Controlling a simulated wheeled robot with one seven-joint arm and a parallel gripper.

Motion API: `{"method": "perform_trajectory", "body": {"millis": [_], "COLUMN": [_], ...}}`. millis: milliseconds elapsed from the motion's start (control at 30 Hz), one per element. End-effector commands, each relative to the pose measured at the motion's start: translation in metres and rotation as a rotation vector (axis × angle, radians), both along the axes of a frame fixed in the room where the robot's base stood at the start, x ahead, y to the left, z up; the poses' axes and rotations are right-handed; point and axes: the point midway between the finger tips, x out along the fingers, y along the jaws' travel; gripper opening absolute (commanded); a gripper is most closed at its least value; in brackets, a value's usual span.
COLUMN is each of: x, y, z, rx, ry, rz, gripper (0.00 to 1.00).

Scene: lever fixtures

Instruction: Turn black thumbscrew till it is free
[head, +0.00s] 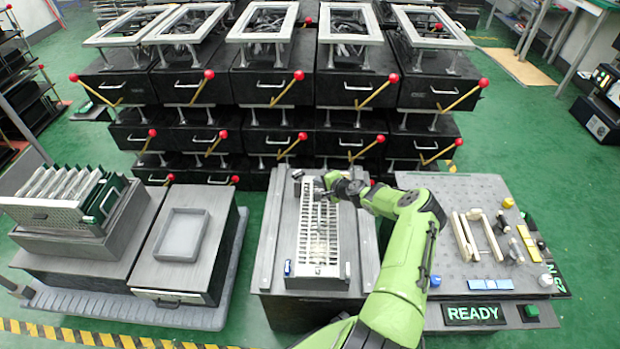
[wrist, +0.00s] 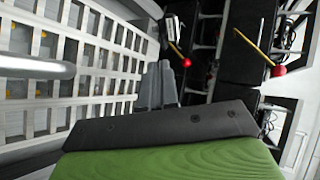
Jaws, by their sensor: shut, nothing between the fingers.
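My gripper (head: 322,190) is over the far end of a long white slotted rack (head: 318,245) on the middle grey bench. In the wrist view its two grey fingers (wrist: 158,86) are together, with nothing between them. The rack's white grid (wrist: 85,65) fills the left of that view, beside the fingers. I cannot make out a black thumbscrew for certain in either view. My wrist and gripper cover part of the rack's far end, so anything there is hidden.
A metal bar (wrist: 35,66) crosses the rack at left in the wrist view. Stacked black drawer units (head: 270,80) with red-knobbed levers stand behind. A pegboard (head: 480,195) with loose parts and a READY sign (head: 472,314) lies right. An empty grey tray (head: 181,236) is left.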

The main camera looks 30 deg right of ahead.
Motion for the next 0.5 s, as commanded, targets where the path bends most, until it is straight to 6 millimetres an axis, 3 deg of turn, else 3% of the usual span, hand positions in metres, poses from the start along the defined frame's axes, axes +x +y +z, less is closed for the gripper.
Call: {"method": "perform_trajectory", "body": {"millis": [167, 300, 500], "x": [0.035, 0.059, 0.071], "y": [0.003, 0.004, 0.003], "z": [-0.026, -0.023, -0.020], "rx": [0.001, 0.000, 0.002], "ry": [-0.001, -0.001, 0.001], "rz": [0.000, 0.000, -0.002], "gripper": [0.00, 0.00, 0.00]}}
